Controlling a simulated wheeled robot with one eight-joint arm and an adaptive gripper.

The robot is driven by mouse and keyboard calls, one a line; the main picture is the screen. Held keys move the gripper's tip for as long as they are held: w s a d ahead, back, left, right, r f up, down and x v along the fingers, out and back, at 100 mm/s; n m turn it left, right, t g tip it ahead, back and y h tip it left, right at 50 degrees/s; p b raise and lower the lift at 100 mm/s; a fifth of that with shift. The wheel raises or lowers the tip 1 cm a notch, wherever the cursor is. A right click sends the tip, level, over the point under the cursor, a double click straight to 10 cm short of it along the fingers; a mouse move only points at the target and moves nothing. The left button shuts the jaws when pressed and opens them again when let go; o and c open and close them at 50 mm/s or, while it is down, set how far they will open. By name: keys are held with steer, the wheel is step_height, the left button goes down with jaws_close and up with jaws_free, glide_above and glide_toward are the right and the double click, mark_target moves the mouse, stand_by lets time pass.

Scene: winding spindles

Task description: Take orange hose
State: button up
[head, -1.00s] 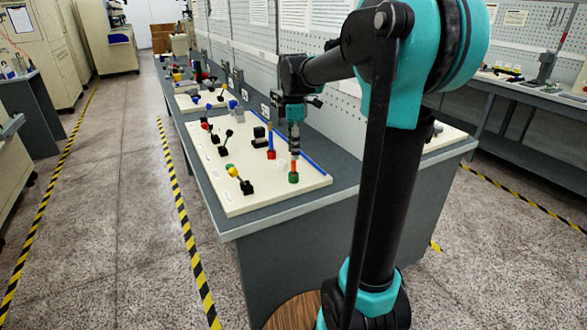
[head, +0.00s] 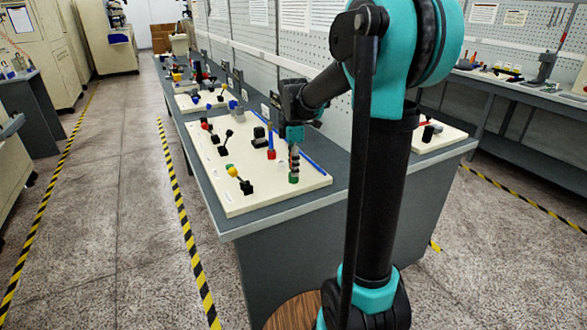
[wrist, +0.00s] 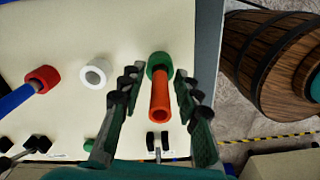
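The orange hose (wrist: 159,97) is a short tube standing in a green round holder (wrist: 160,65). In the wrist view it lies between the two fingers of my gripper (wrist: 151,100), with a gap on both sides. My gripper is open and does not visibly touch the hose. In the head view my gripper (head: 294,160) is low over the green holder (head: 293,178), and its fingers hide the orange hose.
A blue hose (wrist: 14,99) stands in a red holder (wrist: 42,79) to the left. A white holder (wrist: 96,73) is between them, empty. Levers, including a yellow-knobbed one (head: 233,172), stand on the pale board (head: 265,198). A wooden barrel (wrist: 265,55) is beyond the table edge.

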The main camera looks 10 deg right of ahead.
jaws_close()
steer(key=shift+r, duration=0.15)
